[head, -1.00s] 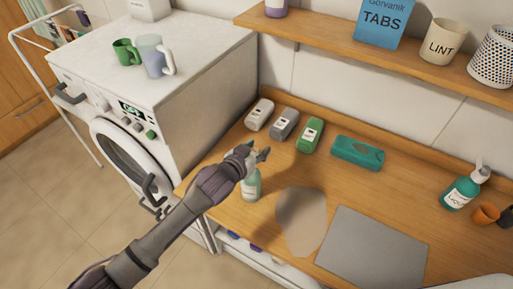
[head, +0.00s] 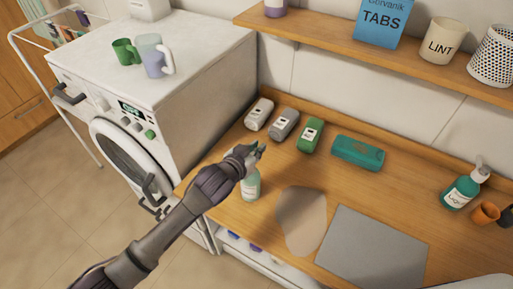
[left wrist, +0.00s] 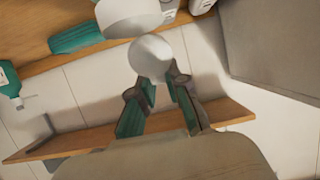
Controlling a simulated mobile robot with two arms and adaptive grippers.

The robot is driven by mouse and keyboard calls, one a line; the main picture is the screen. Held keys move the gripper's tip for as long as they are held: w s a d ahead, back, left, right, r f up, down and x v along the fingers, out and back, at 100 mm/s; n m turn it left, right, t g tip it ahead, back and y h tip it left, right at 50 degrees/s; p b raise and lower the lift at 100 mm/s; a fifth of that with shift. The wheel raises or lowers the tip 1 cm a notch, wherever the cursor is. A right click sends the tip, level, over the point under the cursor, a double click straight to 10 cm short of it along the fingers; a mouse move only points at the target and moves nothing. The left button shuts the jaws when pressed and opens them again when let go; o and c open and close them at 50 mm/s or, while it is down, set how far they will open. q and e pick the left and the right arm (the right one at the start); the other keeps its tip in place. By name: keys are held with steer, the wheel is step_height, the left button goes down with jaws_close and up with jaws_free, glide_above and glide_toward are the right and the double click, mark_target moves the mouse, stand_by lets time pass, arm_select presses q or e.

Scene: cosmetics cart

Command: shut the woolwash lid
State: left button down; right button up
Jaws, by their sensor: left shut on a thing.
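A pale bottle with a greenish label, likely the woolwash (head: 251,188), stands on the wooden counter near its left edge. My left gripper (head: 256,150) is over its top and hides the lid in the head view. In the left wrist view a round white part, seemingly the lid (left wrist: 151,56), sits between the fingertips of my left gripper (left wrist: 158,82), which is shut on it. A larger white rounded form, seemingly the bottle (left wrist: 128,14), is just beyond it. The lid's exact tilt is hard to tell. My right gripper does not show.
White, grey and green containers (head: 311,134) and a teal pack (head: 358,153) stand behind. A beige patch (head: 301,220) and grey mat (head: 374,248) lie to the right. A pump bottle (head: 462,189) and orange cup (head: 486,213) are far right. A washer (head: 190,100) borders the left.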

arm_select(q)
steer(key=shift+s+f, duration=0.1)
steer(key=shift+f, duration=0.3)
steer(key=shift+s+a+f+t+b, duration=0.15)
steer(key=shift+t+b, duration=0.25)
steer(key=shift+b, duration=0.55)
steer(key=t+h+b, duration=0.1)
steer(key=t+b, duration=0.1)
steer(key=b, duration=0.3)
steer(key=s+a+t+h+b, duration=0.1)
steer(key=t+h+b, duration=0.1)
steer(key=b, duration=0.3)
steer(key=shift+s+f+b, duration=0.1)
steer(key=shift+s+b, duration=0.1)
steer(key=shift+b, duration=0.2)
steer(key=shift+s+r+t+h+b, duration=0.2)
steer(key=shift+t+h+b, duration=0.15)
steer(key=shift+b, duration=0.45)
steer(key=shift+a+r, duration=0.1)
steer(key=c, duration=1.1)
jaws_free()
steer(key=shift+r, duration=0.1)
steer(key=shift+w+r, duration=0.1)
